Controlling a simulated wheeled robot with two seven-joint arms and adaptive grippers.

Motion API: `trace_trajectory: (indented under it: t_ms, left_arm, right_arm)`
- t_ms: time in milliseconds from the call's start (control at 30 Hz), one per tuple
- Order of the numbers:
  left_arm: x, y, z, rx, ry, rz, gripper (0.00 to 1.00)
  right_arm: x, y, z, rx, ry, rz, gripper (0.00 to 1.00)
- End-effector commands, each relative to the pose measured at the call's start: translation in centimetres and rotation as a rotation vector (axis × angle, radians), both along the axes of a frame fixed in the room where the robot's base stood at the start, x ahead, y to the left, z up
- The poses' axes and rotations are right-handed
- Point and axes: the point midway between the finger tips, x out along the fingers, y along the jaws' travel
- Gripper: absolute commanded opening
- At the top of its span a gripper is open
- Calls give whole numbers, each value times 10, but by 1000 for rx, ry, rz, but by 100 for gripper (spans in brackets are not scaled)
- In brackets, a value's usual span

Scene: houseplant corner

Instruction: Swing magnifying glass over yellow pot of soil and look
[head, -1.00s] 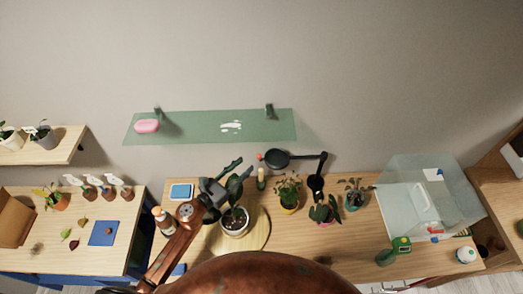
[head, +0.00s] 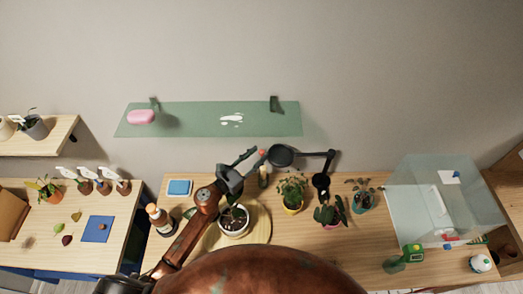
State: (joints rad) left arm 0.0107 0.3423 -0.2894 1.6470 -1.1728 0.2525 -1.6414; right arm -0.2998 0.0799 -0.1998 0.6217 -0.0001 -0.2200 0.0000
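The magnifying glass (head: 281,156) is a dark round lens head on a black jointed arm that reaches left from its stand at the back of the table. A small red knob (head: 262,152) sits on the left side of its rim. My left gripper (head: 251,161) is just left of the knob, its fingers apart and pointing toward it; I cannot tell whether they touch it. The yellow pot (head: 292,209) holds a leafy green plant and stands in front of the lens, slightly right. Leaves hide most of its soil. My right gripper is out of view.
A white pot (head: 234,226) stands on a round wooden board below my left gripper. A pink pot (head: 331,225) and a teal pot (head: 362,203) stand to the right. A clear box (head: 447,200) fills the right end. A green glass shelf (head: 190,120) is above.

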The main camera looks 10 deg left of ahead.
Motion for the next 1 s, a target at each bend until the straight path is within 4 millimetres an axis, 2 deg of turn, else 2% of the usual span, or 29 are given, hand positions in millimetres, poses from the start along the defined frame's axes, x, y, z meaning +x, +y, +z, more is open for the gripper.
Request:
trace_trajectory:
  t_ms: [200, 567, 1000]
  left_arm:
    - [21, -13, 0, -1, 1, 1, 33]
    - [25, -14, -1, 0, 1, 3, 33]
    - [25, -14, -1, 0, 1, 3, 2]
  right_arm:
    - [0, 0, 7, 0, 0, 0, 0]
    - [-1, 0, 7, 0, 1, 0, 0]
    - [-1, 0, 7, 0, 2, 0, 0]
